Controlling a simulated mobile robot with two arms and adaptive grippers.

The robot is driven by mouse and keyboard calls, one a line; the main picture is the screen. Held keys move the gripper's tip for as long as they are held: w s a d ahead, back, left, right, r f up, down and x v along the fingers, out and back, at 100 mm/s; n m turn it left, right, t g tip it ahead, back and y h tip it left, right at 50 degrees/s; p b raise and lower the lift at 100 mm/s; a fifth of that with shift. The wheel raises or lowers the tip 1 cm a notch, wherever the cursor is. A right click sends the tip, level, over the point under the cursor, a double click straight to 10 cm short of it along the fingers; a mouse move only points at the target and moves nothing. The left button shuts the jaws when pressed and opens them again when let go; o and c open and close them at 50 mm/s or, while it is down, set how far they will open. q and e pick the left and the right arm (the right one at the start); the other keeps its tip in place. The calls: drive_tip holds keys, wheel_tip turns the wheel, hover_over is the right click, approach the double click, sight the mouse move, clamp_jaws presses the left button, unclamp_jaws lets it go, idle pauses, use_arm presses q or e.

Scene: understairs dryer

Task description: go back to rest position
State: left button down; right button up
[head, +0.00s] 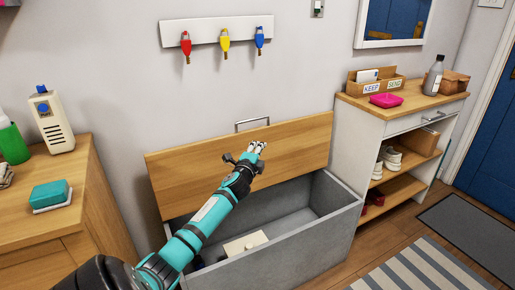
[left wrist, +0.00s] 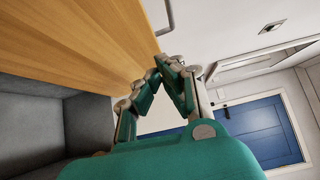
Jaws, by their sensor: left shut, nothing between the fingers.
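My left arm reaches in from the lower left in the head view, and its teal gripper (head: 257,149) is over the open grey chest, in front of the raised wooden lid (head: 185,172). The gripper is shut and empty. In the left wrist view the fingers (left wrist: 168,62) come together at their tips, with the wooden lid (left wrist: 75,35) to their left. I cannot tell from the pictures whether the gripper touches the lid. My right gripper is not in view.
The grey chest (head: 318,235) stands open with a pale item (head: 245,243) inside. A wooden cabinet (head: 45,222) is at left. A white shelf unit (head: 360,135) is at right. A striped rug (head: 425,268) lies on the floor at lower right.

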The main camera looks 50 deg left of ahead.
use_arm(q)
drive_tip(key=shift+v, duration=0.8)
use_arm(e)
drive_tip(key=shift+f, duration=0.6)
